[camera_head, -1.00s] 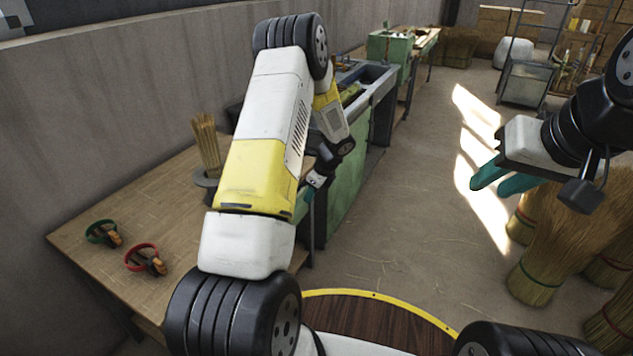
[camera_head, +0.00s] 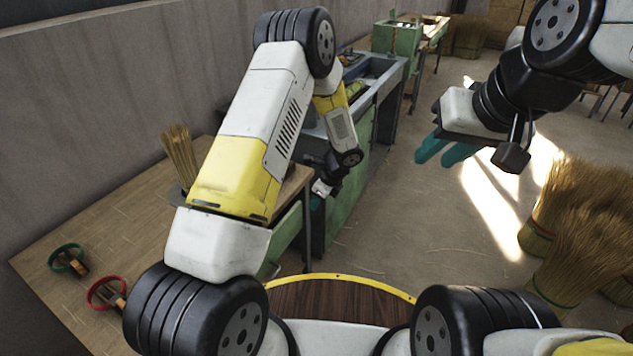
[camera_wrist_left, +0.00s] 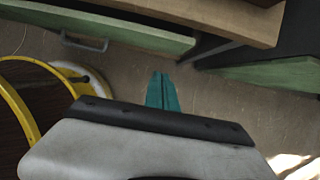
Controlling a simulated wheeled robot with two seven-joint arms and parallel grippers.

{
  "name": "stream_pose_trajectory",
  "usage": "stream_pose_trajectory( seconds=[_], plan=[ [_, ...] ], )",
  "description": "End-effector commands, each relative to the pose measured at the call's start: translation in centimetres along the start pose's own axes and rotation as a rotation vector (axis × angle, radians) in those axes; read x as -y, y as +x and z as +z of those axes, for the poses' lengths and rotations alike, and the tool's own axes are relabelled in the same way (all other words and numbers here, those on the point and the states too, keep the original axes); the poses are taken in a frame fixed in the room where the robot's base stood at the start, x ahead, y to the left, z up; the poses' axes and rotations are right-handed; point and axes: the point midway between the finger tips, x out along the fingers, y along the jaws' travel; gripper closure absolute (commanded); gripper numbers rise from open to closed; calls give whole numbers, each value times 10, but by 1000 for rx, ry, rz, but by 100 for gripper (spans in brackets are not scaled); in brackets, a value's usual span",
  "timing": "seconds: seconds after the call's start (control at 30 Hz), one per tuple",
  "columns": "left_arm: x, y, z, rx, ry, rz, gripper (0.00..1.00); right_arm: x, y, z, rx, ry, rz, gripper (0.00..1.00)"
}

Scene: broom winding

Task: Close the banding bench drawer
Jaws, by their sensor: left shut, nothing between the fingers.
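The wooden banding bench (camera_head: 105,215) stands at the left in the head view, with part of its green drawer (camera_head: 283,232) showing under the right edge. In the left wrist view the drawer (camera_wrist_left: 130,36) has a grey bar handle (camera_wrist_left: 84,42) and lies under the bench top (camera_wrist_left: 215,14); how far it stands out is hard to tell. My left gripper (camera_head: 317,201) is beside the bench's right end. Its teal fingers (camera_wrist_left: 161,78) are shut and empty, apart from the drawer front and to the right of the handle. My right gripper (camera_head: 432,150) is raised, open and empty.
A green workbench (camera_head: 350,185) stands beyond the bench. Red (camera_head: 105,292) and green (camera_head: 68,258) rings and a straw bundle (camera_head: 180,155) are on the bench top. Straw brooms (camera_head: 580,225) stand at the right. The middle floor (camera_head: 410,225) is clear.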

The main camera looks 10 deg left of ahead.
Motion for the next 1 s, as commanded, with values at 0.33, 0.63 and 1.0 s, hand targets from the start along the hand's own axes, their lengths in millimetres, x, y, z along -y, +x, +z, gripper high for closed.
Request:
stream_pose_trajectory(
  seconds=[0.33,0.63,1.0],
  plan=[
    [0,71,6,1,-5,1,100,0,0,0,1,0,0,68],
    [0,81,35,-1,-2,-1,100,0,0,0,1,0,0,68],
    [0,82,38,-1,-1,-1,100,0,0,0,1,0,0,68]
  ],
)
